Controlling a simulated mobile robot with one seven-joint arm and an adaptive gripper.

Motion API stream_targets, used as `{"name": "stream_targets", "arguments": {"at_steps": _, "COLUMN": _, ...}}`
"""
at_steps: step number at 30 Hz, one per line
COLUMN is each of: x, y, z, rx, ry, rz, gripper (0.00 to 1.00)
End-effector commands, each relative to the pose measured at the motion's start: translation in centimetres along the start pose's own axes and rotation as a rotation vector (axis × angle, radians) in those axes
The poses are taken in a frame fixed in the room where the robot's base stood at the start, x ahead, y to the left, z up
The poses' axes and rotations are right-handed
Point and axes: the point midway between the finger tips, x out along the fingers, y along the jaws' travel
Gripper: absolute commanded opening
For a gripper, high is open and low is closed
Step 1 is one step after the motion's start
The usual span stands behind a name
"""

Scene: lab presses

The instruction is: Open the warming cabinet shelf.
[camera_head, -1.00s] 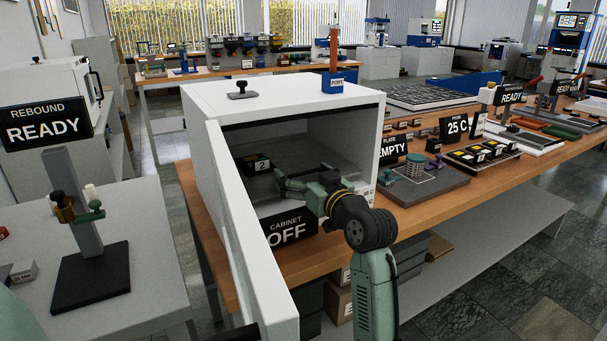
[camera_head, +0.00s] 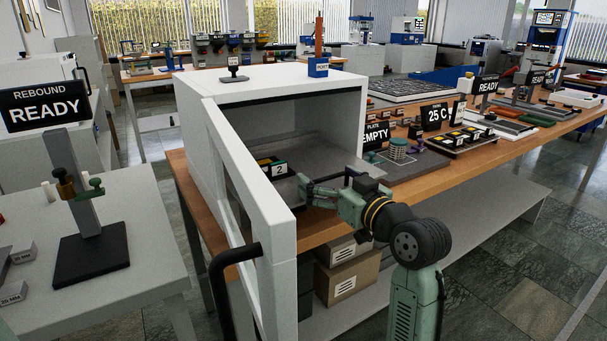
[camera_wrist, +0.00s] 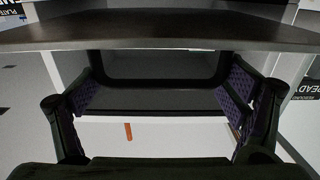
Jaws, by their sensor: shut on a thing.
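The white warming cabinet (camera_head: 262,84) stands on the wooden bench with its door (camera_head: 245,180) swung open to the left. Its grey shelf (camera_head: 318,152) sticks out past the cabinet front and carries a dark block marked 2 (camera_head: 275,167). My gripper (camera_head: 306,188) is at the shelf's front edge, shut on the shelf handle. In the wrist view the shelf edge (camera_wrist: 180,36) spans the top, and the dark handle (camera_wrist: 150,82) lies between the two purple-padded fingers. The exact finger contact is hard to see.
The door's black handle (camera_head: 232,262) juts toward me at the lower left. A plate stand with an EMPTY sign (camera_head: 375,137) is right of the cabinet. Cardboard boxes (camera_head: 345,275) sit below the bench. Open floor (camera_head: 500,260) lies to the right.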

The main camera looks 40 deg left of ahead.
Motion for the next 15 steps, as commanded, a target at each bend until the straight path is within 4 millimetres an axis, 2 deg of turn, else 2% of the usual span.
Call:
{"name": "stream_targets", "arguments": {"at_steps": 1, "x": -1.4, "y": 0.6, "z": 0.1, "rx": -0.005, "ry": 0.003, "rz": 0.013, "gripper": 0.40}}
{"name": "stream_targets", "arguments": {"at_steps": 6, "x": -4.7, "y": 0.7, "z": 0.1, "rx": -0.005, "ry": 0.002, "rz": 0.011, "gripper": 0.40}}
{"name": "stream_targets", "arguments": {"at_steps": 15, "x": -7.9, "y": 0.6, "z": 0.0, "rx": -0.004, "ry": 0.001, "rz": 0.008, "gripper": 0.40}}
